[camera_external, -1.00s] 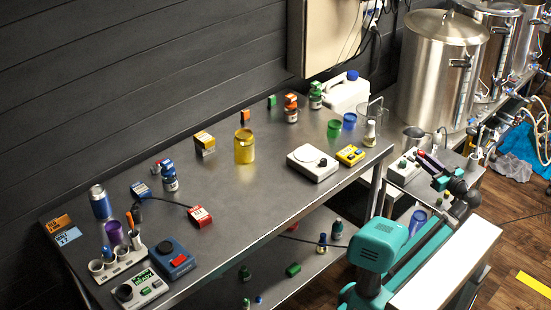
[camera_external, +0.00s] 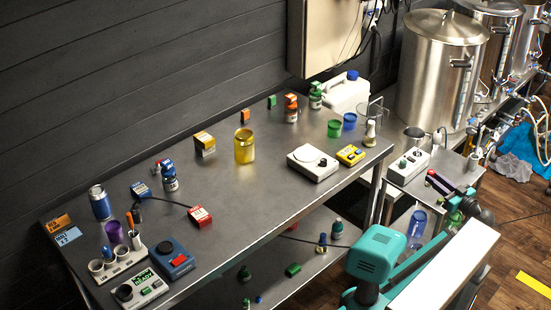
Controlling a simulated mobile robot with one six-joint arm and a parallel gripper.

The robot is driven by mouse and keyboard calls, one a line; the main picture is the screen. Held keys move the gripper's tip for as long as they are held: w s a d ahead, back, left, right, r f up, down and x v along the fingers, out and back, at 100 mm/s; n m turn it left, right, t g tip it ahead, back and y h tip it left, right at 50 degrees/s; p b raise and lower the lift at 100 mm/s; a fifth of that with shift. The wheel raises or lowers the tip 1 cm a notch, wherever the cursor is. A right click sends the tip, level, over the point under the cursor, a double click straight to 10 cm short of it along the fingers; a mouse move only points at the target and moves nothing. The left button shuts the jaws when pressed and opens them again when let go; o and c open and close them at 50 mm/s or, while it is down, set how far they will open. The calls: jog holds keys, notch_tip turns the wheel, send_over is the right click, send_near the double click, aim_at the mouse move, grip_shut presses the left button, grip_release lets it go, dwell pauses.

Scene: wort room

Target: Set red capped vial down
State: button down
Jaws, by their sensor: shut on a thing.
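My gripper (camera_external: 440,184) is at the right, by the low metal side table near the kettles. It is small and dark in this view, and its fingers are hard to make out. A small red thing (camera_external: 431,173) shows at its tip and looks like the red cap of the vial held in the jaws. The vial's body is not clearly visible. I cannot tell whether the vial touches a surface.
A white device (camera_external: 410,164) and a metal jug (camera_external: 413,138) stand on the side table beside my gripper. A blue clear bottle (camera_external: 417,227) and a green bottle (camera_external: 453,219) stand below. The large steel workbench (camera_external: 260,205) has clear room mid-top.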

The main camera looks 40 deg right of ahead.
jog(key=shift+d, duration=0.1)
jog(key=d+p, duration=0.3)
jog(key=shift+w+f, duration=0.2)
jog(key=shift+w, duration=0.2)
jog(key=shift+w+d+f+b, duration=0.1)
jog(key=shift+w+d+b, duration=0.1)
jog(key=shift+d, duration=0.35)
jog(key=shift+w+d+b, duration=0.1)
jog(key=shift+d+b, duration=0.05)
jog(key=shift+d, duration=0.35)
jog(key=shift+d+r+p, duration=0.15)
jog(key=shift+r+p, duration=0.05)
jog(key=shift+p, duration=0.8)
jog(key=d+p, duration=0.1)
jog(key=p, duration=0.6)
jog(key=shift+d+p, duration=0.35)
jog(key=shift+p, duration=0.05)
jog(key=p, duration=0.5)
jog(key=shift+w+d, duration=0.15)
jog(key=shift+d, duration=0.05)
